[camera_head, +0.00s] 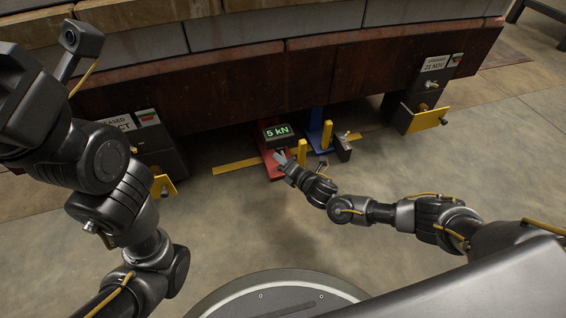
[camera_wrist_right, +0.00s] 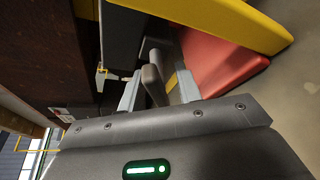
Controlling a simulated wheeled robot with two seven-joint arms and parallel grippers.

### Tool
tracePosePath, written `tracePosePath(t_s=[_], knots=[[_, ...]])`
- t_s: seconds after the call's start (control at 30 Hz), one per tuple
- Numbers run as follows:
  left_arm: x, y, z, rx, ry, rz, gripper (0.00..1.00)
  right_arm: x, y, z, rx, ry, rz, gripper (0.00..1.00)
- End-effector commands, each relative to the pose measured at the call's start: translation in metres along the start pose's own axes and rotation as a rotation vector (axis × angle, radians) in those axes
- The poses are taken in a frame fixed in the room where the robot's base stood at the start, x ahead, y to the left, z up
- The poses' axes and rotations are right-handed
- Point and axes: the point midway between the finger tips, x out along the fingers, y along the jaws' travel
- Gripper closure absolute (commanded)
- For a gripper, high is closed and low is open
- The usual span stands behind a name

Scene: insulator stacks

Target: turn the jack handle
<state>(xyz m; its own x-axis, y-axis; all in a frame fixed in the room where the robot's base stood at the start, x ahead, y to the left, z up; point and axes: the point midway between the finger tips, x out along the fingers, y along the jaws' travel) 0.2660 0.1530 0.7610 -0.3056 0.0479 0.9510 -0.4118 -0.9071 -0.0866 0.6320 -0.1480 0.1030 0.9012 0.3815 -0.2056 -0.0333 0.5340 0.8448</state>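The jack under the beam has a red base (camera_head: 270,164) and a dark box with a green "5 kN" readout (camera_head: 278,132). My right gripper (camera_head: 281,157) is at the front of the red part. In the right wrist view a grey-brown handle (camera_wrist_right: 153,86) on a dark round shaft (camera_wrist_right: 157,47) lies between the two fingers (camera_wrist_right: 159,91). The fingers are apart, with gaps beside the handle, so I see no grip on it. In the head view the handle is hidden or too small to make out. My left arm is raised at the far left; its fingertips do not show.
A rusty beam (camera_head: 215,93) carrying grey blocks spans above the jack. A blue part (camera_head: 316,126) and yellow posts (camera_head: 326,134) stand beside it. Dark supports with yellow brackets (camera_head: 424,121) stand at both sides. A yellow strip (camera_head: 234,166) lies on the floor.

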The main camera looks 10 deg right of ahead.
Motion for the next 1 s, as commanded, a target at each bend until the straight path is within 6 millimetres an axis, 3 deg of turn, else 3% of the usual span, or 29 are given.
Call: tracePosePath(t_s=[0.07,0.3,0.67,1.0], knots=[[0.0002,0.0000,0.0000,0.000,0.000,0.000,0.66,-0.0002,0.0001,0.0000,0.000,0.000,0.000,0.68],[0.0004,0.0000,0.0000,0.000,0.001,0.001,0.66,-0.0003,-0.0001,0.0000,0.000,0.000,0.000,1.00],[0.0012,0.0001,0.0001,0.000,0.002,0.001,0.66,-0.0005,-0.0003,-0.0003,0.031,0.000,0.012,1.00],[0.0019,0.0001,0.0005,0.000,0.001,0.002,0.66,-0.0007,0.0004,-0.0008,0.238,-0.001,0.095,1.00]])
